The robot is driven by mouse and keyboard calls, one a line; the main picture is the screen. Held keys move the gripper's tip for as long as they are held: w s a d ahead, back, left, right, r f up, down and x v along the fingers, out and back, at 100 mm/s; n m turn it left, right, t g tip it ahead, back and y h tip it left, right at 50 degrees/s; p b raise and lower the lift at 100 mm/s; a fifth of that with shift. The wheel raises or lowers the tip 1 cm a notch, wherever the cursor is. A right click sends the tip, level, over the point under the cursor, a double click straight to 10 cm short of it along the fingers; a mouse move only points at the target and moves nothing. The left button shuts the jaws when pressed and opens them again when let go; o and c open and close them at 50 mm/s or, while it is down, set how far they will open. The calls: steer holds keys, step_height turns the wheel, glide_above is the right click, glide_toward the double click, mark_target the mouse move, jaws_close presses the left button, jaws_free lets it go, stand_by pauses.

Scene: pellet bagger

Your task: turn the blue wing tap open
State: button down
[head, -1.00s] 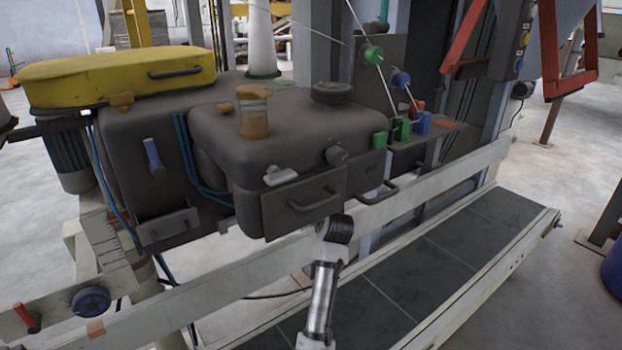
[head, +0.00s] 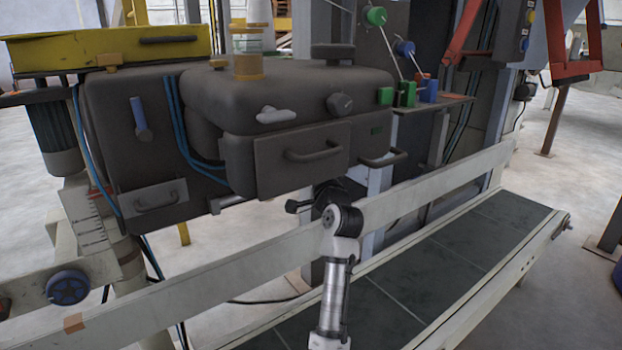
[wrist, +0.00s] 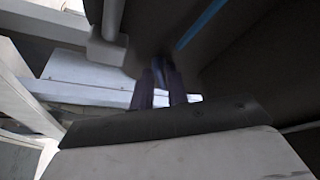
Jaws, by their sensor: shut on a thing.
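My gripper (head: 300,206) is low under the dark machine body in the head view, above the pale rail; its fingertips are hard to make out there. In the wrist view my gripper (wrist: 161,80) shows two dark fingers close together below a dark underside. They are shut on a dim blue piece (wrist: 160,98), which appears to be the blue wing tap. The fingers and shadow hide most of it, so its turn angle cannot be told. In the head view the tap is not clearly visible.
The dark machine body (head: 300,150) hangs close above my gripper. A pale rail (head: 220,262) runs below it. A grey pipe (wrist: 108,45) is left of the fingers in the wrist view. A blue lever (head: 140,118) and a blue handwheel (head: 67,287) are farther left.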

steer(key=shift+w+d+f+n+g+y+b, duration=0.1)
steer(key=shift+n+g+y+b, duration=0.15)
steer(key=shift+n+y+b, duration=1.6)
steer(key=shift+d+f+n+g+y+b, duration=0.15)
steer(key=shift+n+y+b, duration=0.25)
steer(key=shift+n+b, duration=2.8)
steer(key=shift+w+a+r+n+g+y+b, duration=0.1)
steer(key=shift+n+g+y+b, duration=0.2)
steer(key=shift+n+y+b, duration=1.55)
steer(key=shift+d+n+h+b, duration=0.1)
steer(key=shift+n+h+b, duration=0.5)
steer(key=shift+b, duration=0.6)
steer(key=c, duration=1.5)
jaws_free()
steer(key=shift+c, duration=0.2)
steer(key=shift+s, duration=0.1)
steer(key=v, duration=1.3)
steer(key=shift+s+d, duration=0.2)
steer(key=shift+s, duration=0.1)
